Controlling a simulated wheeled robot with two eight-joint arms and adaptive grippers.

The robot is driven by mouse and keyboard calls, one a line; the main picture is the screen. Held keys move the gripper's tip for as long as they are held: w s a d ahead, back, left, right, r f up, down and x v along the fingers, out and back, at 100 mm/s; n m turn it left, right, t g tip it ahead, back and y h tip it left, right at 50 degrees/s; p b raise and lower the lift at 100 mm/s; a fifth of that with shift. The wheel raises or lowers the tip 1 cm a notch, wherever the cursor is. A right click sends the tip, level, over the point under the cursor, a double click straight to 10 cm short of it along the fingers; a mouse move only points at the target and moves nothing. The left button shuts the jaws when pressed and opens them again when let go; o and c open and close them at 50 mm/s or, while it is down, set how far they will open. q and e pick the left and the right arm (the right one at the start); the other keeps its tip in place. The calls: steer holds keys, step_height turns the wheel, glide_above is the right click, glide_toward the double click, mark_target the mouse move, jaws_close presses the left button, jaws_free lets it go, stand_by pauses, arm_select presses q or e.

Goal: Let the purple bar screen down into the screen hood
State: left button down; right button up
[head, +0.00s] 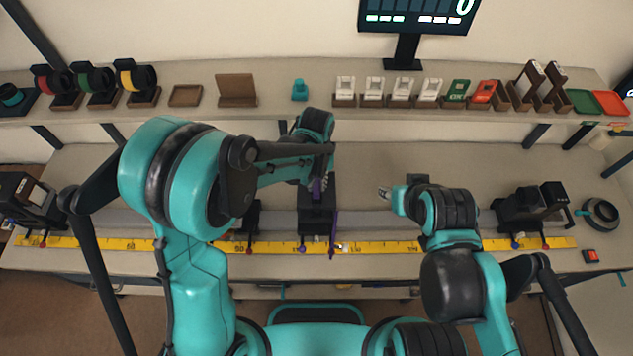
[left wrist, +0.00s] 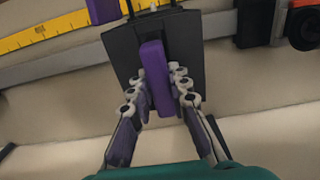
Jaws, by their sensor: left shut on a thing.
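The purple bar screen (left wrist: 157,80) is between the fingers of my left gripper (left wrist: 160,88), which is shut on it. In the left wrist view it lies over a dark, flat-topped hood (left wrist: 190,48); I take this as the screen hood. In the head view the hood (head: 317,221) stands near the middle of the rail, and my left gripper (head: 318,180) is over its back part. Whether the bar touches the hood or is inside it, I cannot tell. My right gripper (head: 385,194) is to the right, away from the hood; its fingers are too small to judge.
A yellow ruler (head: 380,247) runs along the bench front. A thin purple upright piece (head: 334,235) stands beside the hood's front. Dark devices stand at the rail's left (head: 30,200) and right (head: 530,208). A raised shelf (head: 210,75) at the back holds filters and cards.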

arm_select(q)
steer(key=shift+f, duration=0.1)
steer(key=c, duration=1.3)
jaws_free()
steer(key=shift+c, duration=0.2)
step_height(320, 180, up, 12)
steer(key=s+a+f+t+b, duration=0.3)
steer(key=s+a+f+b, duration=0.3)
steer(key=a+b, duration=0.3)
steer(key=s+a+f+t+b, duration=0.4)
steer(key=s+a+f+b, duration=0.1)
steer(key=a+f+b, duration=0.2)
steer(key=shift+s+a+f+b, duration=0.3)
steer(key=shift+s+a+b, duration=0.1)
steer(key=shift+a+b, duration=0.5)
